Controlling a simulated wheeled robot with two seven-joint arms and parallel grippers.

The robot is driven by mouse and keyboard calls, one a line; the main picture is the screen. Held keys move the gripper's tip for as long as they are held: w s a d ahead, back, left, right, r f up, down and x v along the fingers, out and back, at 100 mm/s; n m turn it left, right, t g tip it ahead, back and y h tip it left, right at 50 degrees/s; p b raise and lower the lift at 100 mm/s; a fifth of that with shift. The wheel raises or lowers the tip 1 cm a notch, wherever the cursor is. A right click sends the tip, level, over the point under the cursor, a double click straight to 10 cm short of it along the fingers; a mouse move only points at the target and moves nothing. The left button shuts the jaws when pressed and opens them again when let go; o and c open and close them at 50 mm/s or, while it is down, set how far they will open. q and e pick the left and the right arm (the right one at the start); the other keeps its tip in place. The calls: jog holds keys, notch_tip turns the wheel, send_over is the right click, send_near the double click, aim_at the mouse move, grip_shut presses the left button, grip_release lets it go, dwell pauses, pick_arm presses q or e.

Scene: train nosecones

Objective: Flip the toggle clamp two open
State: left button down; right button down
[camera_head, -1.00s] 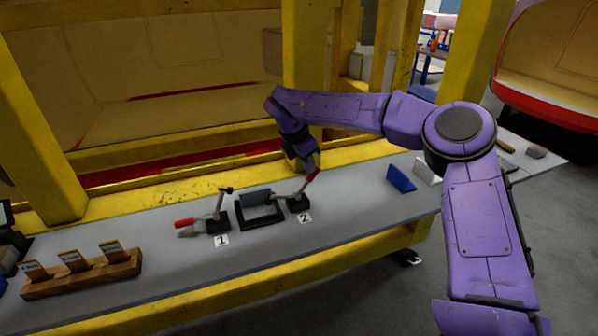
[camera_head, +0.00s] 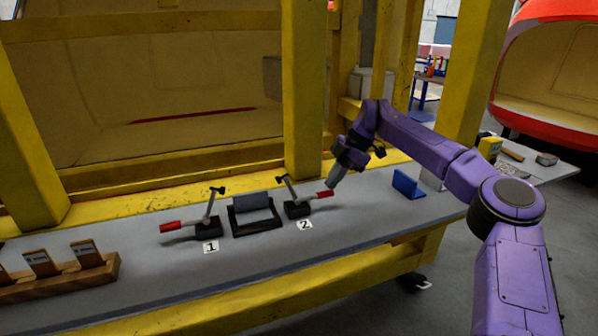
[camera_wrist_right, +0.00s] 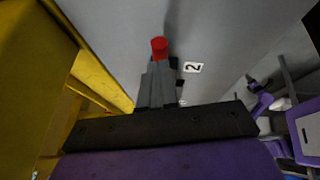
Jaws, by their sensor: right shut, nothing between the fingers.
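Toggle clamp two (camera_head: 297,208) stands on the grey bench beside a label "2" (camera_head: 304,225). Its red handle (camera_head: 325,193) lies low, pointing right, and its clamping arm stands raised, away from the dark block. My right gripper (camera_head: 332,183) is shut and empty, just right of and close to the handle's tip; I cannot tell if they touch. In the right wrist view the grey fingers (camera_wrist_right: 158,72) are together, with the red handle end (camera_wrist_right: 159,46) just beyond them. The fingers hide most of the clamp there. My left gripper is not in view.
Toggle clamp one (camera_head: 207,227), arm raised, has its red handle low to the left. A dark block in a black frame (camera_head: 257,218) sits between the clamps. A wooden card holder (camera_head: 65,278) is at left, a blue block (camera_head: 407,184) at right. A yellow post (camera_head: 303,90) rises behind.

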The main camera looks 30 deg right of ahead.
jog(key=shift+d+f+b, duration=0.15)
jog(key=shift+f+b, duration=0.15)
jog(key=shift+f, duration=0.2)
jog(key=shift+s+f, duration=0.1)
jog(key=shift+s, duration=0.05)
jog(key=a+p+v, duration=0.1)
jog(key=p+v, duration=0.2)
jog(key=v, duration=1)
jog(key=shift+r, duration=0.6)
jog(key=shift+s, duration=0.1)
